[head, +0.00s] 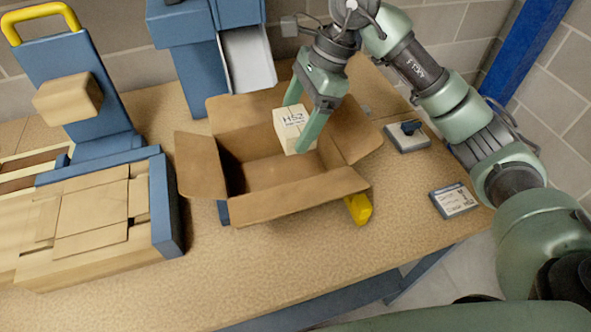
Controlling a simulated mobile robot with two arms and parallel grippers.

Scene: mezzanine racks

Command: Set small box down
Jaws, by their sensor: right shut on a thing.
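The small box (289,131) is pale, with dark print that looks like "H52". My right gripper (304,125) is shut on it, one green finger on each side. The small box is held upright over the back right part of an open cardboard carton (279,204). The carton stands on the table with its flaps folded outward, and its visible floor is bare. I cannot tell whether the small box touches the carton. My left gripper is not in view.
A blue rack holding cardboard pieces (167,205) stands at left, with a blue upright with a yellow handle (42,25) behind it. A yellow object (359,208) lies by the carton's right corner. A stamp pad (407,137) and a label card (454,200) lie at right. The front table (290,265) is clear.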

